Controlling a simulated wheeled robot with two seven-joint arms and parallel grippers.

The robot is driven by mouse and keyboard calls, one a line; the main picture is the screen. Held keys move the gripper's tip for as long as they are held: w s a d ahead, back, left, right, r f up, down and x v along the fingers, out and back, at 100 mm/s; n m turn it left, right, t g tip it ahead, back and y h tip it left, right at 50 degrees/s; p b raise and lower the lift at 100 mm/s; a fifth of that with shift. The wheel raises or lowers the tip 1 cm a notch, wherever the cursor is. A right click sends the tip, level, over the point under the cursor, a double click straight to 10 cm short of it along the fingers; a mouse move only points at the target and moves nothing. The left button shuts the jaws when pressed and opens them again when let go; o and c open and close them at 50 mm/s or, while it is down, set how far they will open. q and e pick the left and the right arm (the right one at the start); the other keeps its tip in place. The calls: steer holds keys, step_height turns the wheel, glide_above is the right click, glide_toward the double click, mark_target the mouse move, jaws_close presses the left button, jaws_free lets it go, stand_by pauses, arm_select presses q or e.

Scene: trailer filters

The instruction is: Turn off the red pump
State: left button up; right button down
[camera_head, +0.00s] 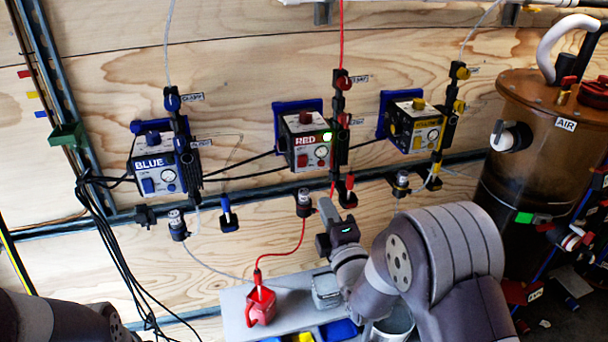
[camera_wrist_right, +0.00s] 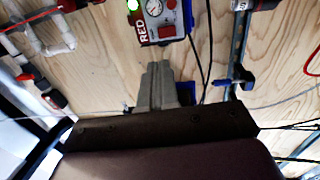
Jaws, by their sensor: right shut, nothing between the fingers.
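The red pump (camera_head: 305,145) is a box on the wooden wall, between the blue and yellow pumps. Its RED label faces out, a green light (camera_head: 327,137) glows on it, and a red switch (camera_head: 302,160) and a round gauge sit on its front. My right gripper (camera_head: 327,210) is below the pump, apart from it, shut and empty. My left gripper is out of view.
The blue pump (camera_head: 158,165) is at the left and the yellow pump (camera_head: 415,127) at the right. Valves and hoses run beside each pump. A shelf (camera_head: 237,300) with a red container (camera_head: 261,306) lies below. A brown AIR tank (camera_head: 545,120) stands at the right.

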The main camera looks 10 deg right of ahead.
steer(key=shift+w+d+f, duration=0.1)
steer(key=shift+f, duration=0.05)
steer(key=p, duration=0.3)
glide_toward(305, 158)
steer(key=w, duration=0.6)
steer(key=shift+w+r, duration=0.4)
